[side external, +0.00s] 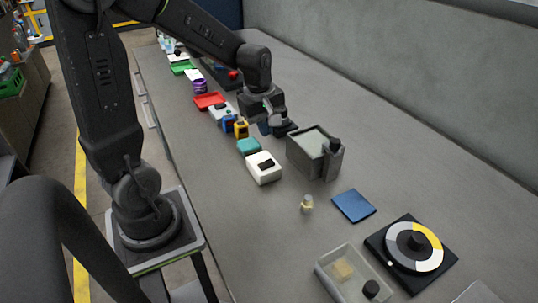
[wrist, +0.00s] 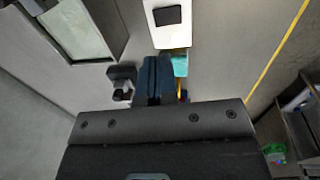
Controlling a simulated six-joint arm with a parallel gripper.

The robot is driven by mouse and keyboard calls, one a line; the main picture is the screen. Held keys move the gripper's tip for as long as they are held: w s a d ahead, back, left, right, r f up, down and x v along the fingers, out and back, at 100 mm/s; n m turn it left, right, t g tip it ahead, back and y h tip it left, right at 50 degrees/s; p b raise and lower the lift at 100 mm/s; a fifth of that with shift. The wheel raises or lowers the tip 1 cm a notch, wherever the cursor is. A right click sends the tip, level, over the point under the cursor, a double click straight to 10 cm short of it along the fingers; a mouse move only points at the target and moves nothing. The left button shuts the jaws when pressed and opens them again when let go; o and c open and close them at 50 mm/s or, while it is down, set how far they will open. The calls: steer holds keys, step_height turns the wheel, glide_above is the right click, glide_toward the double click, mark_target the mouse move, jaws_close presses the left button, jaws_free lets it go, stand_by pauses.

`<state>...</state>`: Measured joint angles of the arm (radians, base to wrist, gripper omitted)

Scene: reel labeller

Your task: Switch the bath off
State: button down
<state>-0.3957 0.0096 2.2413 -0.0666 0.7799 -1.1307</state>
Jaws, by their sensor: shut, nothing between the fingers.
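The bath is a grey open box (side external: 301,152) with a pale liquid surface, standing on the bench; it also shows at the upper left of the wrist view (wrist: 109,38). A dark upright block with a black knob (side external: 334,146) is at its near right side. My gripper (side external: 266,128) hangs above the bench beyond the bath, a little to its left, apart from it. In the wrist view its dark blue fingers (wrist: 154,68) are together and empty. A small black object (wrist: 122,76) is just left of the fingers; I cannot tell whether it is a switch.
A white box with a dark window (side external: 264,174) and a teal block (side external: 248,146) stand near the bath. A yellow item (side external: 241,129) and red tray (side external: 209,101) are farther back. A blue mat (side external: 354,205), ringed dial (side external: 428,260) and clear tray (side external: 334,276) lie nearer.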

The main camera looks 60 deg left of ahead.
mark_target(265, 164)
steer(key=f, duration=0.6)
steer(key=w+f, duration=0.1)
steer(key=f, duration=0.2)
steer(key=shift+f, duration=0.3)
steer(key=shift+w, duration=0.1)
steer(key=shift+f, duration=0.2)
steer(key=shift+s+r, duration=0.2)
steer(key=shift+s, duration=0.6)
step_height(265, 164, up, 14)
steer(key=s, duration=0.1)
steer(key=shift+s, duration=0.3)
